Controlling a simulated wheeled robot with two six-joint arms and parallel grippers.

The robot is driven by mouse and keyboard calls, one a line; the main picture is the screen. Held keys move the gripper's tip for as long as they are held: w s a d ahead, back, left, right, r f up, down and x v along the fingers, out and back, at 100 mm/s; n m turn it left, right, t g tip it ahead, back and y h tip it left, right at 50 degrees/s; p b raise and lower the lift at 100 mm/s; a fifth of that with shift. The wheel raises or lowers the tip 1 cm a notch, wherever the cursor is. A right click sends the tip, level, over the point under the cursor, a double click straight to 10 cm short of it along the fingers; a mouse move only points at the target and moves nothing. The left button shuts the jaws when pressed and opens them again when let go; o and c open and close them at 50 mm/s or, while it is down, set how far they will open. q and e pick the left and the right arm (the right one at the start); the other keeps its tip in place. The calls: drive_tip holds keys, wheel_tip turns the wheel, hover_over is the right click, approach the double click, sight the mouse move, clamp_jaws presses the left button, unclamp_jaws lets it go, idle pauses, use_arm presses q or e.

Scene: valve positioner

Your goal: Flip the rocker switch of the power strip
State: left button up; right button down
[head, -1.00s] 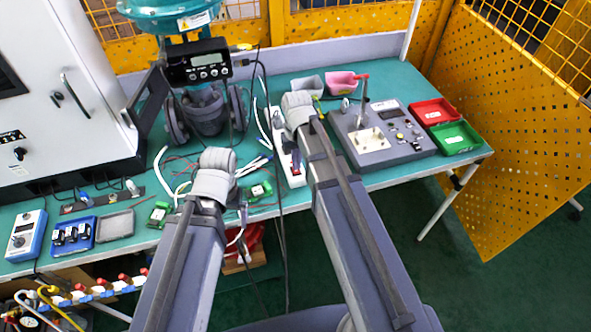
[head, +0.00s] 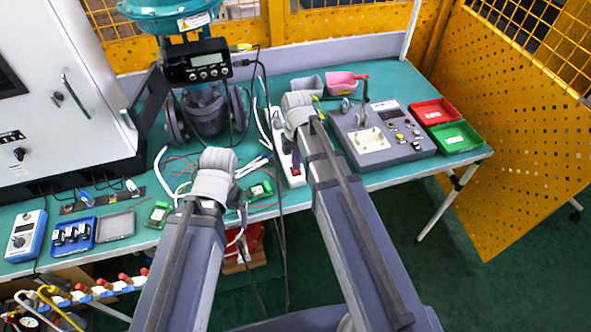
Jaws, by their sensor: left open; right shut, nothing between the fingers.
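The white power strip (head: 294,179) lies on the green bench top, running front to back left of my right forearm. Its middle is partly covered by my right arm, and its rocker switch cannot be made out clearly. My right gripper (head: 297,160) is mostly hidden beside my forearm; its dark tip shows over the strip, shut and empty. I cannot tell whether it touches the strip. My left gripper (head: 243,211) is open and empty, mostly hidden behind my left wrist, near the bench's front edge and left of the strip.
A grey control panel (head: 378,133) with a lever stands close right of my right arm. Red (head: 433,112) and green (head: 456,138) trays lie beyond it. The valve with its positioner (head: 197,62) stands at the back left. Loose cables and small green terminal blocks (head: 258,191) surround my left gripper.

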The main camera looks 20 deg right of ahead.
sight(296, 172)
drive_tip(key=shift+f+b, duration=0.9)
idle(0.8)
drive_tip(key=shift+r, duration=0.15)
wheel_tip(296, 172, up, 7)
drive_tip(key=p, duration=0.7)
drive_tip(key=s+a+n+h, duration=0.1)
drive_tip(key=s+a+n, duration=0.2)
drive_tip(key=s+a, duration=0.7)
drive_tip(key=s, duration=0.4)
drive_tip(key=shift+s+a, duration=0.2)
drive_tip(key=shift+a, duration=0.05)
